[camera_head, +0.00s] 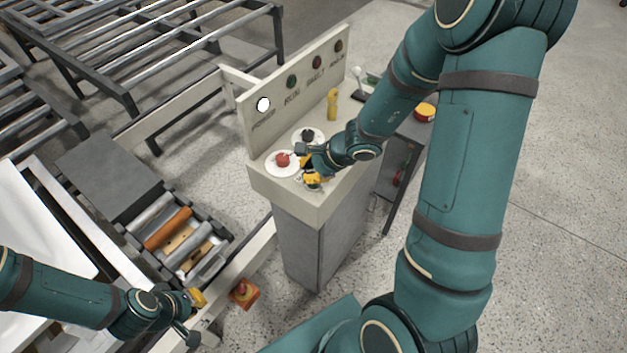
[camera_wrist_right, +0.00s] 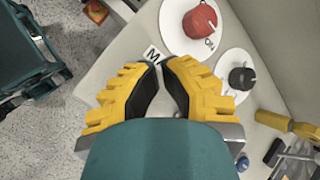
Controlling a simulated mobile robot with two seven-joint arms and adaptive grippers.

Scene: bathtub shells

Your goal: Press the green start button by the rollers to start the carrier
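A small dark green knob-like shape (camera_head: 187,334) shows beside the rollers at the lower left of the head view, close to my left gripper; I cannot tell whether it is the start button. My left gripper (camera_head: 197,298) is at the near end of the rollers (camera_head: 170,228); one yellow finger shows and its opening is hidden. My right gripper (camera_head: 313,178) is over the console top; in the wrist view (camera_wrist_right: 163,64) its yellow fingertips nearly meet, with nothing between them. A round dark green piece (camera_head: 291,81) is on the console's upright panel.
The console (camera_head: 318,207) carries a red knob (camera_head: 282,159) and a black knob (camera_head: 307,135) on white discs, and a yellow-handled tool (camera_head: 332,105). An orange box with a red button (camera_head: 243,292) is right of my left gripper. Floor is clear at right.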

